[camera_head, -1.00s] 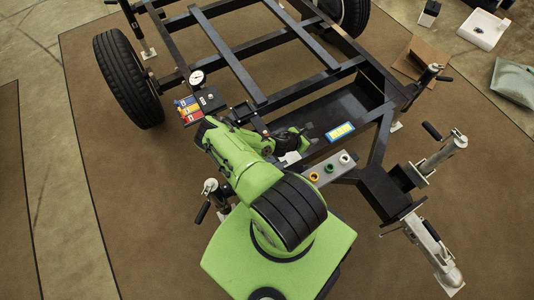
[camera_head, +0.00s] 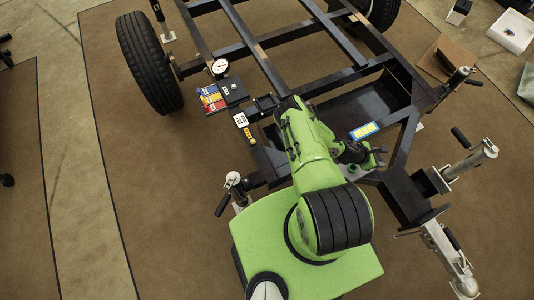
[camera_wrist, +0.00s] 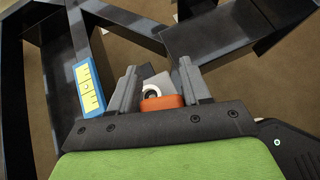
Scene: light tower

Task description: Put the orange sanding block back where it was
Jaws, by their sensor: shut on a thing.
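The orange sanding block (camera_wrist: 162,103) is between the two grey fingers of my gripper (camera_wrist: 158,72) in the wrist view, close to the palm. The gripper is shut on it. In the head view my gripper (camera_head: 376,156) is over the front of the black trailer frame (camera_head: 408,165), to the right of my green arm. The block cannot be made out in the head view. Beyond the block in the wrist view is a grey piece with a white ring (camera_wrist: 152,93). Whether the block touches anything below is hidden.
Red, yellow and blue items (camera_head: 212,98) and a gauge (camera_head: 220,67) are on the frame's left. Jacks (camera_head: 470,162) stand at the right.

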